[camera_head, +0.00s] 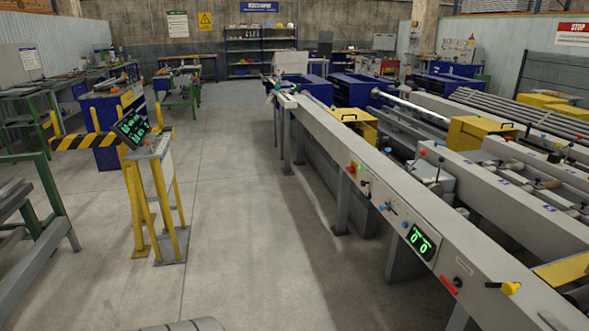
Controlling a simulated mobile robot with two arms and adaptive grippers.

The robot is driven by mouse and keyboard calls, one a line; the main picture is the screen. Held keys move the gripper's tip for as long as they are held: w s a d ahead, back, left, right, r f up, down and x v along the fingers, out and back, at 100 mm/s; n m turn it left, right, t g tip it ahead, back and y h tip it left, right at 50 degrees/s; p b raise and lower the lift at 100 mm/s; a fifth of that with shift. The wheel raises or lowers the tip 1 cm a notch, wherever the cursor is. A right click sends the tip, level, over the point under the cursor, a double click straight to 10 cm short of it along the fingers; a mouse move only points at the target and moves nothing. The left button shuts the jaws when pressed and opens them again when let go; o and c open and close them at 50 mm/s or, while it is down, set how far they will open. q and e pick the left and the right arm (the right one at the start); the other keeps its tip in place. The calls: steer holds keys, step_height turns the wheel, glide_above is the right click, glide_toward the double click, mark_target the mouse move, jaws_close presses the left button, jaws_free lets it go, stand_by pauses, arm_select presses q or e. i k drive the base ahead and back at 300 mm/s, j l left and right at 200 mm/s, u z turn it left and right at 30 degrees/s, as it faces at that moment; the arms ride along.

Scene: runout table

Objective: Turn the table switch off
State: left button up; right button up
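The long grey runout table (330,143) runs from the back centre to the lower right. Its side face carries a red rotary switch on a yellow plate (352,168), with a dark knob (364,183) beside it. Nearer is a blue lever (385,207), then a lit green display (421,241) that appears to read zeros. A red handle (448,285) and a yellow-ended lever (511,288) sit nearest. I cannot tell which control is the table switch, and the rotary switch's position is too small to read. Neither of my grippers is in view.
The concrete floor (235,220) left of the table is clear. A yellow stand (165,205) with a green-lit screen (131,127) and a striped barrier arm (82,141) stands to the left. Green-framed benches (45,185) line the left side. Blue shelving (260,50) stands at the back.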

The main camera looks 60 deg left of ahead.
mark_target(352, 171)
steer(key=u, duration=1.55)
steer(key=i+j+u, duration=0.15)
steer(key=i, duration=0.15)
steer(key=i+j+u, duration=0.3)
steer(key=i, duration=0.75)
steer(key=i+u, duration=0.3)
steer(key=i, duration=0.75)
steer(key=i+z, duration=0.15)
steer(key=i, duration=0.3)
steer(key=i+j+z, duration=0.15)
steer(key=i, duration=0.25)
steer(key=i+j+z, duration=0.15)
steer(key=i, duration=0.25)
steer(key=i+j+z, duration=0.15)
steer(key=i, duration=0.3)
